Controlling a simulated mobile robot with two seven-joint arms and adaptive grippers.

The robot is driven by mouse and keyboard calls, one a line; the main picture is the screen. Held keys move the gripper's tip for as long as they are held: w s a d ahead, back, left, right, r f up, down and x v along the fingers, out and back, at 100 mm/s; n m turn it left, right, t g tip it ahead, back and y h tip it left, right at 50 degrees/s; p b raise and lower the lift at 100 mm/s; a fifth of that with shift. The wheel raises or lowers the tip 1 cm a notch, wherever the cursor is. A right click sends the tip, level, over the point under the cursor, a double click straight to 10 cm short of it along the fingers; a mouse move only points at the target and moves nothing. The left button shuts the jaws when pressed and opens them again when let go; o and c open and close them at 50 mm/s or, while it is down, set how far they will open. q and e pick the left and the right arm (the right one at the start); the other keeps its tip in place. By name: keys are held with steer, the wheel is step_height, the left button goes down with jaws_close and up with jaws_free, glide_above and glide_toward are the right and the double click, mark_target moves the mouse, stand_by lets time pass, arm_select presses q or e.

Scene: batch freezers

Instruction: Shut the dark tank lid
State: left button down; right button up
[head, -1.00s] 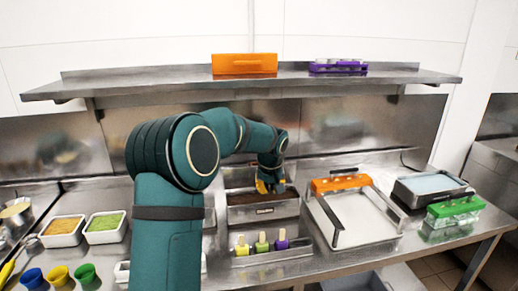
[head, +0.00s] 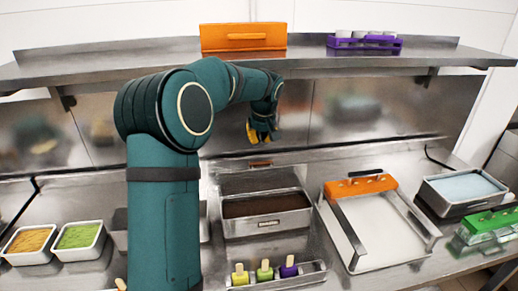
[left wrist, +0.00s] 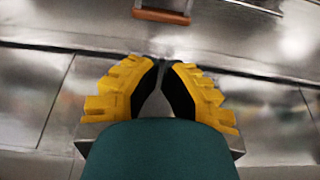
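The dark tank (head: 240,228) is a steel tub with dark brown contents in full view. Its steel lid (head: 245,181) stands raised at the tub's back edge, with a reddish-brown handle (head: 260,164) at its top. A handle of that colour also shows at the top of the left wrist view (left wrist: 162,14). My left gripper (head: 258,139) is above and behind the tub, a little above the handle and apart from it. Its yellow fingers (left wrist: 161,62) come together at the tips with nothing between them. My right gripper is not in view.
Popsicle molds (head: 264,270) stand in front of the tub. A framed tray (head: 375,235) is to its right, topping tubs (head: 80,240) to its left.

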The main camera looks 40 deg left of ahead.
mark_target(262, 176)
arm_select(q)
steer(key=shift+w, duration=0.1)
steer(key=x, duration=0.9)
steer(key=shift+f, duration=0.35)
steer(key=shift+w+a, duration=0.1)
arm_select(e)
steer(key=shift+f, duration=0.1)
